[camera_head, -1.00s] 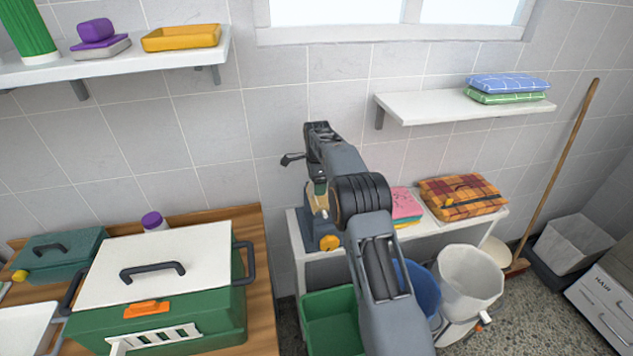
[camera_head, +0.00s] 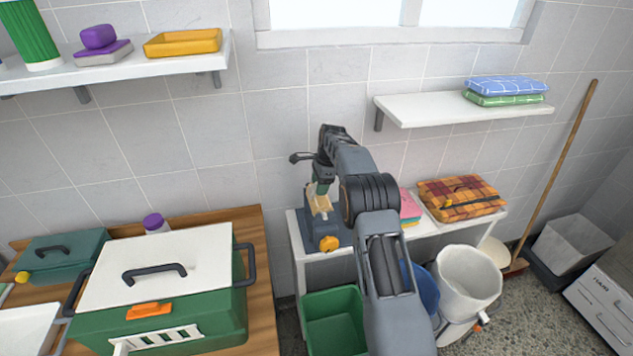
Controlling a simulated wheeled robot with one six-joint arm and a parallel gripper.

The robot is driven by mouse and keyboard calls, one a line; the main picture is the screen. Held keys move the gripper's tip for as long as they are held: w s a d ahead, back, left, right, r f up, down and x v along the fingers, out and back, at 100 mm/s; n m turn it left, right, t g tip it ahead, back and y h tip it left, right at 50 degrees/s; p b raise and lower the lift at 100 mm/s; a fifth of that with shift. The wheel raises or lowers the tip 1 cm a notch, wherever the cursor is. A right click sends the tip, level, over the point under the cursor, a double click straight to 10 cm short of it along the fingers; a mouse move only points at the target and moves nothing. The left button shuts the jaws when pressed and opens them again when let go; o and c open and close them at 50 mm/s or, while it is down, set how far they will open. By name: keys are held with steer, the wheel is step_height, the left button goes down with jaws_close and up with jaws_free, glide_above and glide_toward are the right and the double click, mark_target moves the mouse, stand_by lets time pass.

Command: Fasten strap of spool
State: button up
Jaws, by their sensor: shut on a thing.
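A dark blue stand (camera_head: 323,233) with a yellow-orange knob sits at the left end of the low white bench. A cream spool-like piece (camera_head: 319,202) is on its upper part, partly hidden by my arm. My gripper (camera_head: 321,187) points down at the top of this piece. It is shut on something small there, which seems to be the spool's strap. The jaws are small and dark in this view, so the strap itself and its fastening cannot be made out.
A green bin (camera_head: 334,322) stands below the bench, with a blue bucket (camera_head: 421,289) and a white bucket (camera_head: 468,280) to its right. Folded cloths (camera_head: 410,208) and a plaid bundle (camera_head: 460,199) lie on the bench. A green box with white lid (camera_head: 155,270) stands left.

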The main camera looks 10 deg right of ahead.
steer(key=shift+d+f+y, duration=0.4)
steer(key=shift+d+y, duration=0.1)
steer(key=shift+y, duration=0.6)
steer(key=o, duration=0.9)
steer(key=shift+o, duration=0.2)
